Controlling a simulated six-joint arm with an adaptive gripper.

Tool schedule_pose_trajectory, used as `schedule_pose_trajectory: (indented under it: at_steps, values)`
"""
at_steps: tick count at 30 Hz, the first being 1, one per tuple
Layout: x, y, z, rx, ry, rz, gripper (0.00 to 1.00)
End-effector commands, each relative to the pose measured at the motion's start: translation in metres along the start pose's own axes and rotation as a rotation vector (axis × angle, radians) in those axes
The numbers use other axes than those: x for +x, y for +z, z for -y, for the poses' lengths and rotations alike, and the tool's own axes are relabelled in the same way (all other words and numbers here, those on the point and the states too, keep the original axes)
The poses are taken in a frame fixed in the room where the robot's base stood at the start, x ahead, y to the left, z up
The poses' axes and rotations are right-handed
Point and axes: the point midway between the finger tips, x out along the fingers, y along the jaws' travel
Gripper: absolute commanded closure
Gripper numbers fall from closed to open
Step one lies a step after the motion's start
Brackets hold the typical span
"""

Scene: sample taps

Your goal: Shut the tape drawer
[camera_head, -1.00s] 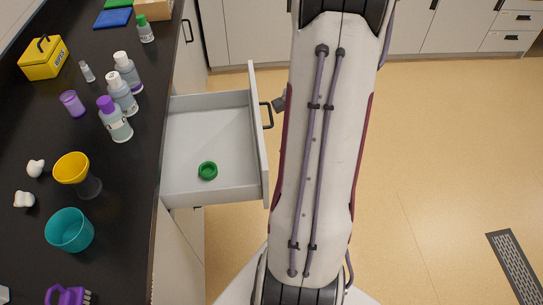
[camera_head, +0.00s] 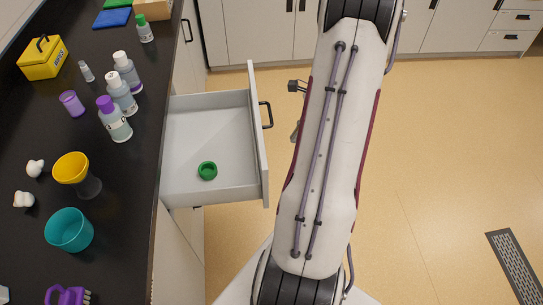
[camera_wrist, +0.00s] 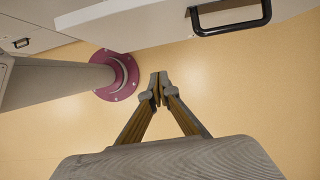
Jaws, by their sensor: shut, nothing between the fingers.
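The tape drawer (camera_head: 205,190) stands pulled out from the black-topped bench in the head view. A green roll of tape (camera_head: 207,171) lies inside it. Its black handle (camera_head: 267,115) is on the front panel (camera_head: 258,140); the handle also shows at the top right of the wrist view (camera_wrist: 232,18). My gripper shows in the wrist view (camera_wrist: 158,88), shut and empty, over the floor and apart from the drawer front. In the head view, my arm hides most of it; a small dark part (camera_head: 297,86) shows just right of the handle.
The black worktop (camera_head: 130,190) holds several bottles, a teal bowl (camera_head: 69,230), a yellow funnel (camera_head: 72,168) and a yellow box (camera_head: 43,56). Other cabinets (camera_head: 260,40) stand at the back. Clear floor (camera_head: 450,150) lies to the right, with a vent (camera_head: 515,265).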

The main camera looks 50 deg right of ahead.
Motion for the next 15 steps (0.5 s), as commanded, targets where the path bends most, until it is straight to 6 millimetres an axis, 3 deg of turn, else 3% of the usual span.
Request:
schedule_pose_trajectory:
  at_steps: [15]
  values:
    - [0.0039,0.0003,-0.0004,0.004,0.001,0.0,1.0]
